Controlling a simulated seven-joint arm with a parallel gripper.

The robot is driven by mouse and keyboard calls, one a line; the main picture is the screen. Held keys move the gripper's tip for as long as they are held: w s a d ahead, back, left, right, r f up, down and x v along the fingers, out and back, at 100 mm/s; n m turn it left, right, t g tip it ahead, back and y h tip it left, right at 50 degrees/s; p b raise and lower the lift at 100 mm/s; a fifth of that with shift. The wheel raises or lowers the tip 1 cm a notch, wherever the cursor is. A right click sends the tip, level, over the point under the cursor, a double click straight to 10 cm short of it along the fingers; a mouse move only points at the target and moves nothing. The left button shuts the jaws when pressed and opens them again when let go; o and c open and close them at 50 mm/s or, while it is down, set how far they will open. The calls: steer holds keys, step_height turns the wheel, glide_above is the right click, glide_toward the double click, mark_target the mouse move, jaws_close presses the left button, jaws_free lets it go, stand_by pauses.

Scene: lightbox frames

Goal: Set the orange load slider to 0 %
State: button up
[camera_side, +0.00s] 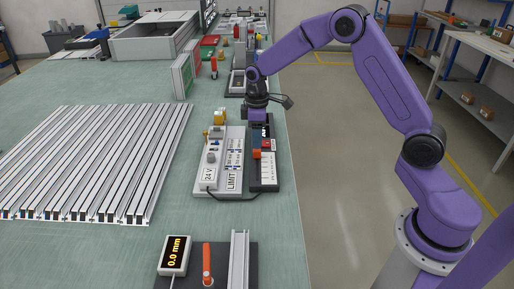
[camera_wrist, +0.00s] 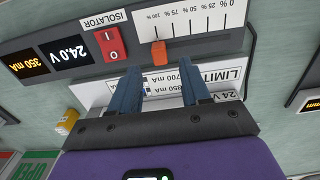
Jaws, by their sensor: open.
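The orange load slider (camera_wrist: 159,53) sits in its slot on the dark panel (camera_wrist: 200,48), near the 100 % end of the printed scale (camera_wrist: 190,20). The 0 % mark is at the right end of that scale in the wrist view. The orange slider (camera_side: 257,154) also shows in the side view, on the black unit (camera_side: 266,184). My gripper (camera_wrist: 162,76) is open and empty, with its two blue fingers apart. In the wrist view the slider appears just beyond the fingertips, between their lines. In the side view my gripper (camera_side: 257,117) is over the panel's far part, its fingertips unclear.
A red isolator switch (camera_wrist: 109,43) is left of the slider in the wrist view, beside lit displays (camera_wrist: 65,54). A grey LIMIT unit (camera_side: 222,160) stands directly beside the black unit. Aluminium rails (camera_side: 95,160) lie to the left.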

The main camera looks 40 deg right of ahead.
mark_target(257, 153)
steer(key=shift+f, duration=2.4)
